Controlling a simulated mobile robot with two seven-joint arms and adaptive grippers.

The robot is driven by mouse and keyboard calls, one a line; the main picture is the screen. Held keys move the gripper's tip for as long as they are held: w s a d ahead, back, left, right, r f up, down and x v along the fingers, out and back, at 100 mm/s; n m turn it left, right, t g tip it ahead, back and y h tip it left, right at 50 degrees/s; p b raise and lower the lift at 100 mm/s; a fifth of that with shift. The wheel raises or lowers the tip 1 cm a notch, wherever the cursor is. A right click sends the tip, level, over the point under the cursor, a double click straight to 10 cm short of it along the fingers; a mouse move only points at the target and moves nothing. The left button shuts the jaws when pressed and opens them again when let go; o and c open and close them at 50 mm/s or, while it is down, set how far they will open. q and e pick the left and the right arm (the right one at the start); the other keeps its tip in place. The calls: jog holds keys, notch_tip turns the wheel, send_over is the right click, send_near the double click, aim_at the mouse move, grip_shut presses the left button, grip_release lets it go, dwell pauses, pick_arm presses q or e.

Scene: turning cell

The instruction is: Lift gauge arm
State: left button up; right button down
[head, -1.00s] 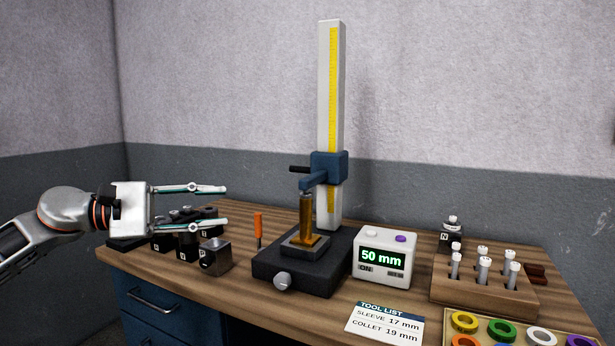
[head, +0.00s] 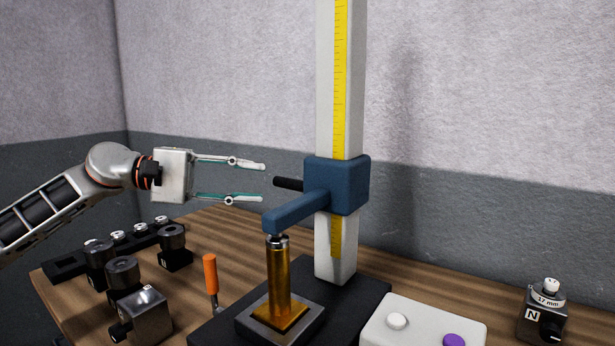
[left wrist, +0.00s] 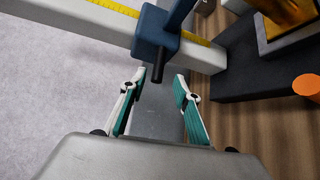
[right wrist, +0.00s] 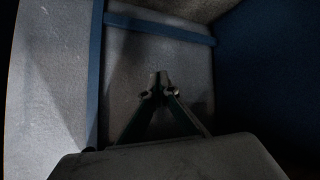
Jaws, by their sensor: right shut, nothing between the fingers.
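The blue gauge arm (head: 297,212) reaches out from a blue slider (head: 345,186) on a white column with a yellow scale (head: 340,80). Its tip is at the top of a brass-coloured cylinder (head: 279,285) standing on the gauge base; I cannot tell if they touch. A black handle (head: 288,183) sticks out of the slider to the left. My left gripper (head: 265,182) is open, its fingertips just short of the handle; in the left wrist view the handle (left wrist: 158,68) lies ahead between the fingertips. My right gripper (right wrist: 160,80) is shut and empty, outside the head view.
An orange-handled tool (head: 210,275) stands left of the gauge. Several black holders stand at the left, with a metal-topped block (head: 145,315) in front. A 17 mm holder (head: 543,312) stands farther right.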

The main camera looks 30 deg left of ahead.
aim_at(281, 181)
pick_arm(q)
jog(key=shift+w+d+r, duration=0.15)
jog(key=shift+w+d, duration=0.05)
jog(key=shift+w, duration=0.15)
jog(key=p+x, duration=0.1)
jog(key=x, duration=0.4)
jog(key=shift+w+d, duration=0.1)
jog(key=shift+d, duration=0.3)
jog(key=shift+w+d+f, duration=0.25)
jog(key=shift+w+d, duration=0.2)
jog(key=shift+d, duration=0.05)
grip_shut()
